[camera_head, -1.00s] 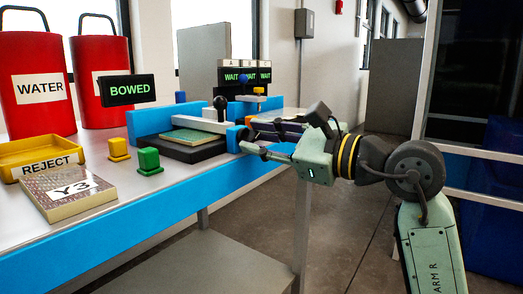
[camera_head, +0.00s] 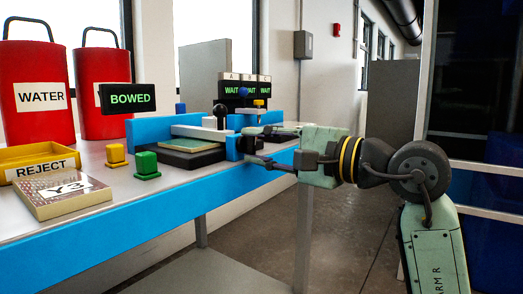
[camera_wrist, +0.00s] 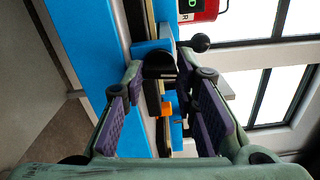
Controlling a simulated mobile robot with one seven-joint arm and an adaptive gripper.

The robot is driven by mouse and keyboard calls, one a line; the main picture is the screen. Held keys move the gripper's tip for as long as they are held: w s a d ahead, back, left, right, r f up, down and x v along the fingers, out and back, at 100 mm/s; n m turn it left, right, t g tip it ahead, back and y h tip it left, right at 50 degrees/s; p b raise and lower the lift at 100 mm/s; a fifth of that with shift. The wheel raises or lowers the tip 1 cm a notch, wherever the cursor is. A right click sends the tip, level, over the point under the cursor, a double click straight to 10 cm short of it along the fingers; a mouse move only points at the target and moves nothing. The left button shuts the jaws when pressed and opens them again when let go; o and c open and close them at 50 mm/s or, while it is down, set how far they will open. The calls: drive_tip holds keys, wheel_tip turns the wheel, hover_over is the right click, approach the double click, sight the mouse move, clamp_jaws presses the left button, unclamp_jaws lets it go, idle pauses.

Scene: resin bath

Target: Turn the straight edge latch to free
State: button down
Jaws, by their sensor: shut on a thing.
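The white straight edge bar (camera_head: 200,132) lies across the blue fixture (camera_head: 150,130), above a board (camera_head: 189,145) on a dark plate. A post with a dark ball knob (camera_head: 220,111) stands on the bar. My gripper (camera_head: 250,146) is at the fixture's front right end. In the wrist view my gripper (camera_wrist: 160,72) has its two fingers on either side of a dark rounded knob, which I take to be the latch (camera_wrist: 159,65). It is shut on this knob. In the head view the fingers hide the latch, so its turn angle cannot be read there.
A BOWED sign (camera_head: 130,98), a yellow button (camera_head: 116,155) and a green button (camera_head: 147,166) are left of the fixture. A REJECT tray (camera_head: 40,157) and a Y3 board (camera_head: 62,193) lie further left. WAIT signs (camera_head: 245,91) stand behind. The floor at right is open.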

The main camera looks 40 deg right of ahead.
drive_tip(key=shift+n, duration=0.7)
drive_tip(key=c, duration=1.3)
unclamp_jaws()
drive_tip(key=v, duration=1.2)
